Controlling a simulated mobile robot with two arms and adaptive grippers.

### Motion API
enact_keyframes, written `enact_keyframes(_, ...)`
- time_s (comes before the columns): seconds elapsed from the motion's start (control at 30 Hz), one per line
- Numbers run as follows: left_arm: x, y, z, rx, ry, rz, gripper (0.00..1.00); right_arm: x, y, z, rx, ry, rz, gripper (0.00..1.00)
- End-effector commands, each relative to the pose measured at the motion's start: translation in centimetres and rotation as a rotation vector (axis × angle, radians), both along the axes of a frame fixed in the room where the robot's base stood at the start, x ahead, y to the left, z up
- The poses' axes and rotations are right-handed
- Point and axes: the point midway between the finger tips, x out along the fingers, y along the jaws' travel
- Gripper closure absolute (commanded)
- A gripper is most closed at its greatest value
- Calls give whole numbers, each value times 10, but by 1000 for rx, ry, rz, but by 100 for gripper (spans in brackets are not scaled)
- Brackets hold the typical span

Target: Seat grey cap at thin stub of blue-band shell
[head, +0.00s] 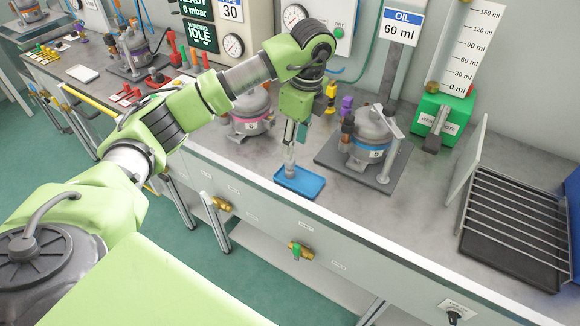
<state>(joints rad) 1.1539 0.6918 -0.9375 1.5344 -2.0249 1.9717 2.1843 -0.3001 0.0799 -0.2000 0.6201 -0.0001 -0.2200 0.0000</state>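The blue-band shell (372,128) is a grey compressor body with a "5" label, upright on a dark plate at the middle right of the bench. Its thin stub is too small to make out for certain. My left gripper (290,168) points down over a small blue tray (312,189), to the left of the shell, with its fingertips at or just above the tray. Whether its fingers are open or shut is too small to tell. The grey cap cannot be made out; it may be hidden at the fingertips. My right gripper is out of view.
A pink-band shell (250,117) stands behind my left arm. Yellow (331,90) and purple (345,104) parts stand behind the tray. A green-based gauge (444,112) and a black rack (515,225) are at the right.

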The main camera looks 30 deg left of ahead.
Motion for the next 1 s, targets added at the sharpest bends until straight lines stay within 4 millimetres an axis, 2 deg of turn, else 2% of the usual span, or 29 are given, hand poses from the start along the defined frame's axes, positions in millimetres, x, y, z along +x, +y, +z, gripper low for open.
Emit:
enact_keyframes(0.2,0,5,-36,0,2,-1,63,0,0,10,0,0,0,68)
enact_keyframes(0.47,2,10,-54,-1,2,-1,63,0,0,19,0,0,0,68)
enact_keyframes(0.6,4,17,-75,-1,4,0,63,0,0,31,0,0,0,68)
enact_keyframes(0.7,5,18,-89,-1,1,-2,63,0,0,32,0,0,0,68)
enact_keyframes(0.8,5,18,-96,-2,0,-3,63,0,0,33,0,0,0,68)
enact_keyframes(1.0,6,18,-97,-2,-2,-3,63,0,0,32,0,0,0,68)
